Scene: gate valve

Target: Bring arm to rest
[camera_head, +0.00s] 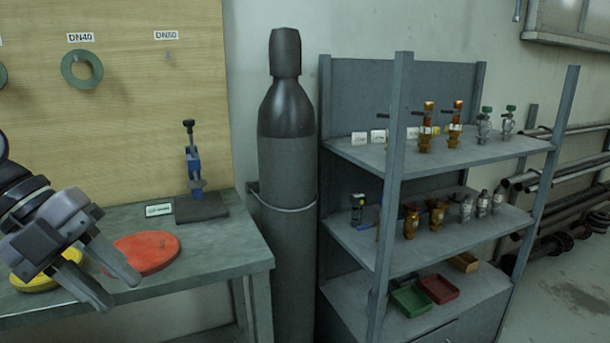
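My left gripper (108,283) comes in from the left edge in the head view. Its two grey fingers are apart with nothing between them, so it is open and empty. It hangs over the front left part of the grey workbench (225,258). It overlaps a yellow disc (40,284) and the left edge of a red disc (147,252) in the picture; I cannot tell the height above them. My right gripper does not show.
A blue press-like tool (194,170) stands on a dark plate at the bench's back. A dark gas cylinder (287,190) stands right of the bench. Further right, a metal shelf (390,230) holds several valves, a green tray (411,299) and a red tray (439,289).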

